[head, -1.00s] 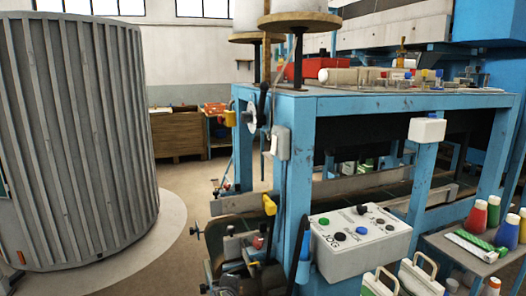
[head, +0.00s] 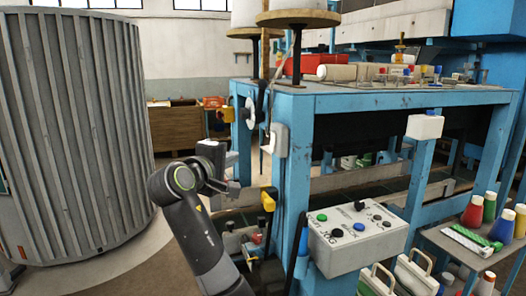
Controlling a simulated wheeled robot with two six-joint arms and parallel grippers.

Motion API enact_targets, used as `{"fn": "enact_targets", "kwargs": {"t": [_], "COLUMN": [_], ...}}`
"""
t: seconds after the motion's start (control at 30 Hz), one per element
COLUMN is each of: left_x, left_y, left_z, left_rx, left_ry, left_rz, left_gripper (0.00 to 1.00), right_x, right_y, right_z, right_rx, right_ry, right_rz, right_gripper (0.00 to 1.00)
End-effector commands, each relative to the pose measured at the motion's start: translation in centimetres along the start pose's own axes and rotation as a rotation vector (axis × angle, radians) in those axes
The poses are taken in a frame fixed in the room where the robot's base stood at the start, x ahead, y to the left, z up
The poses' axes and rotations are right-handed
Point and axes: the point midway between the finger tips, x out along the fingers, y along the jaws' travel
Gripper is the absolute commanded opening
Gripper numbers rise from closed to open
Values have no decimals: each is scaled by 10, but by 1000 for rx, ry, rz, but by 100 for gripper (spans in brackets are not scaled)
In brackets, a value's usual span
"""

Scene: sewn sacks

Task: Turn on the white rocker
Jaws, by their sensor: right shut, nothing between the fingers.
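I cannot clearly make out a white rocker. A pale switch box (head: 279,140) is fixed to the near left post of the blue machine frame, and a white box (head: 425,127) sits on a post further right. A sloped grey control panel (head: 357,232) carries green, blue and black buttons and knobs. My right gripper (head: 226,184) is raised left of the frame, apart from the pale box and the panel. It is shut and empty; its fingertips are small and partly hidden by its own wrist. My left gripper is out of view.
The blue machine frame (head: 400,101) fills the right. Yellow-handled parts (head: 267,201) stick out from its left side. A large ribbed grey cylinder (head: 75,135) stands at left. Floor between cylinder and frame is open.

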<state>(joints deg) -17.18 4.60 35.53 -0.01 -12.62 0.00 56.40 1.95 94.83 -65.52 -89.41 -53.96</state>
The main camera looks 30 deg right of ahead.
Motion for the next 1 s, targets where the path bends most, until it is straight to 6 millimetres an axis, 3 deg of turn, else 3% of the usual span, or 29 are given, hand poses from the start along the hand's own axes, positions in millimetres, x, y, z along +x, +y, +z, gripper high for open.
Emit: {"fn": "enact_targets", "kwargs": {"t": [0.27,0.67,1.0], "left_x": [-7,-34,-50], "left_y": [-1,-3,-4], "left_z": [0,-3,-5], "left_rx": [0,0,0], "left_ry": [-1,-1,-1], "left_rz": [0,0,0], "left_gripper": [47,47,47], "right_x": [17,99,127], "right_y": [2,3,0], "right_z": [0,0,26], "right_rx": [-5,-5,-1], "right_ry": [-3,-3,0], "right_rz": [1,0,0], "right_gripper": [0,0,0]}}
